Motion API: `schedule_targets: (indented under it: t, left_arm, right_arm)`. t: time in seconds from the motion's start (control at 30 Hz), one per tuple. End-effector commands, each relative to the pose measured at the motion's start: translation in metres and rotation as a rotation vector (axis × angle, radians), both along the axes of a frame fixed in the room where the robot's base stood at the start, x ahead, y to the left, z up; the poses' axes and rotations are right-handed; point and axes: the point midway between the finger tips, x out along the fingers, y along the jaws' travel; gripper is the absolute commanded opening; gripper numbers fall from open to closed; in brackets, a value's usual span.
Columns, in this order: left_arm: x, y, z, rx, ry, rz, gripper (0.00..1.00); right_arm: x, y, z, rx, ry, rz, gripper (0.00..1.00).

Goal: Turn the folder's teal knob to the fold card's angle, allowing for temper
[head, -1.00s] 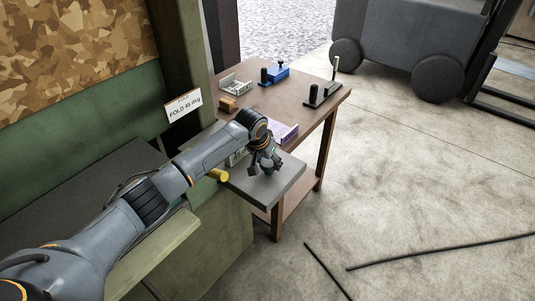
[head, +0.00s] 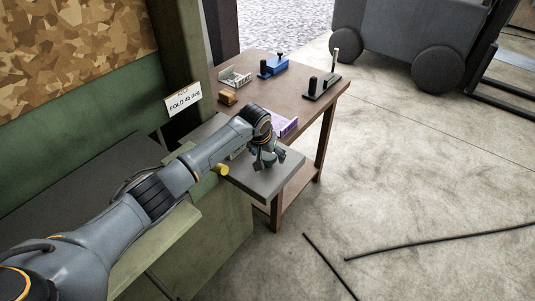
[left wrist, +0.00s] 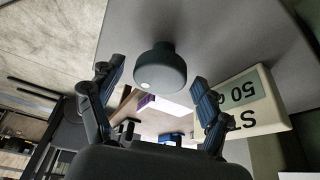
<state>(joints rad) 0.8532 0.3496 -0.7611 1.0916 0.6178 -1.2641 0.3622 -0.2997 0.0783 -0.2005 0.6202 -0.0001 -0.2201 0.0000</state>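The fold card (head: 183,102) is a white sign reading "FOLD 45 deg", on the green post in the head view. My left gripper (head: 268,160) is over the grey plate (head: 287,174) at the machine's end. In the left wrist view, a dark teal-grey round knob (left wrist: 160,68) with a pale dot stands out from a grey surface. The left gripper (left wrist: 155,100) is open, its fingers apart on either side of the knob, with gaps showing. My arm and gripper largely hide the knob in the head view. The right gripper is out of view.
A wooden table (head: 300,101) behind holds a blue tool (head: 274,65), a black fixture (head: 321,86) and a purple item (head: 286,124). A yellow cylinder (head: 221,170) sticks out beside the plate. An upside-down sign with "50" (left wrist: 240,98) stands near the knob. Black rods (head: 440,243) lie on the floor.

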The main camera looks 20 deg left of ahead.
Motion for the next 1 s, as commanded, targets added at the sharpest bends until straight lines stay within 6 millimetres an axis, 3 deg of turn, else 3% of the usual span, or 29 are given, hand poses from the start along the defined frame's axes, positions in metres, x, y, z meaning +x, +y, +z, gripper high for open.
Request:
schedule_targets:
  t: [0.37, 0.8, 1.0]
  left_arm:
    - [-0.004, 0.0, 0.011, 0.0, -0.002, -0.002, 0.78]
    - [-0.037, 0.003, 0.091, 0.0, -0.002, -0.001, 0.78]
    - [-0.044, 0.004, 0.109, 0.0, 0.0, -0.001, 0.78]
  right_arm:
    - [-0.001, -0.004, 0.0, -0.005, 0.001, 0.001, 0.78]
    - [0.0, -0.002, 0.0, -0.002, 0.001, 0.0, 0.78]
    - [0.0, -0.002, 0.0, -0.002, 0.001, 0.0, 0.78]
